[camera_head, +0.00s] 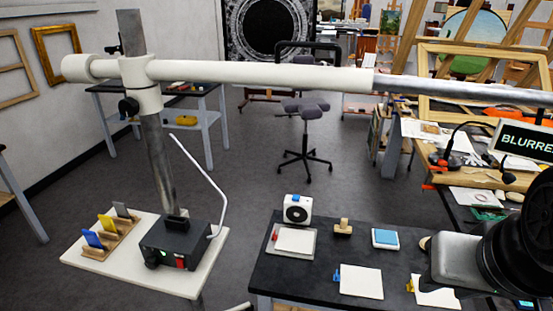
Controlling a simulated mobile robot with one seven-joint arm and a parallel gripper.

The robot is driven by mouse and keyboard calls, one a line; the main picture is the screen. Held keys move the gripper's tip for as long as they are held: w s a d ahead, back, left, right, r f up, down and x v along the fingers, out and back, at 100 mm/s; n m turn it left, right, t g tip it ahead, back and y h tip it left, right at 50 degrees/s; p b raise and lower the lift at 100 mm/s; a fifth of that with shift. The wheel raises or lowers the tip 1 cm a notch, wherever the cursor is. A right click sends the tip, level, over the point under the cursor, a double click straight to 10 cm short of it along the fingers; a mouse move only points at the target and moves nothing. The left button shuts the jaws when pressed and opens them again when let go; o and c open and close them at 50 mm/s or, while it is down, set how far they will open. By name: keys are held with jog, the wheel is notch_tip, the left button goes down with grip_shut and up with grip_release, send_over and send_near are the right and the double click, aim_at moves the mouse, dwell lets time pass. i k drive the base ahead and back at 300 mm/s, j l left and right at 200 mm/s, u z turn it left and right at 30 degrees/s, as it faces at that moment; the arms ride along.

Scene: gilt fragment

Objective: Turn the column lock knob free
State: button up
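A boom stand stands at the left. Its grey metal column (160,165) leans slightly and rises from a white base board (75,252). A white clamp (143,88) sits around the column and carries a long white boom (260,72) reaching right. A black knob (128,106) projects from the lower left of the clamp; it looks like the column lock knob. A smaller black knob (114,50) shows higher up beside the column. Whether either knob is tight cannot be seen. I see no gripper fingers in this view.
A black control box (175,242) and a wooden rack (108,240) of coloured cards stand on the base board. A dark table (310,268) holds small items. A large grey and black device (490,250) fills the lower right.

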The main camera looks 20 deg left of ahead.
aim_at(129, 107)
jog(key=u, duration=1.7)
